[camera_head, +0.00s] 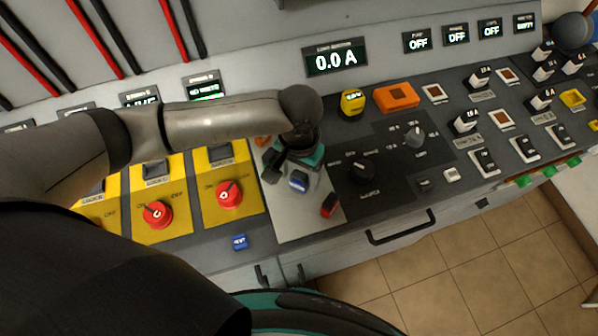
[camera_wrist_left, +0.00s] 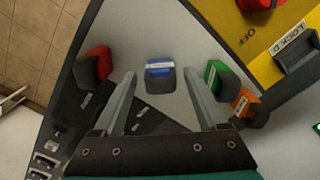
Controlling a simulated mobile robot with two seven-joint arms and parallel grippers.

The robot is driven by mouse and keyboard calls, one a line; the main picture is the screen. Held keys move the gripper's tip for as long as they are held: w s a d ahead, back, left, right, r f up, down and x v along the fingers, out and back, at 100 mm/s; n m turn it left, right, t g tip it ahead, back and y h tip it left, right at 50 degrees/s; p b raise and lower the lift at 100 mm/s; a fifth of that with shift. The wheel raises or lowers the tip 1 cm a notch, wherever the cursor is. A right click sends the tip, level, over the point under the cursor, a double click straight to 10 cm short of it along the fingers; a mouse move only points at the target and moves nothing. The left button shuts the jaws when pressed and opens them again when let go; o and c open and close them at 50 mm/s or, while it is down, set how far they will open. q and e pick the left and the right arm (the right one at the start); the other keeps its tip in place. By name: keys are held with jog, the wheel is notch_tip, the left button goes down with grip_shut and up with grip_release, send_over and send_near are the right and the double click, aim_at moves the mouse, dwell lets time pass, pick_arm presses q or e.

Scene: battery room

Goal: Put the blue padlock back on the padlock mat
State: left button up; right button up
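The blue padlock (camera_head: 299,181) appears to sit on the light grey padlock mat (camera_head: 300,227), towards its middle. In the left wrist view the blue padlock (camera_wrist_left: 160,76) shows between and just ahead of my left gripper's fingertips (camera_wrist_left: 157,76), with a gap on each side. My left gripper (camera_head: 287,168) is open above the mat, reaching down from the left. Whether the padlock fully rests on the mat is hard to tell. My right gripper is not in view.
On the mat are a red padlock (camera_head: 329,205), a green padlock (camera_wrist_left: 217,78) and an orange padlock (camera_wrist_left: 246,104). A small blue block (camera_head: 240,242) lies by the console's front edge. Red rotary switches (camera_head: 229,194) stand left; a black knob (camera_head: 362,170) stands right.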

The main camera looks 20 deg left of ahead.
aim_at(299, 176)
pick_arm(q)
notch_tip(299, 176, up, 12)
jog(key=shift+r+p, duration=0.2)
jog(key=shift+p, duration=0.95)
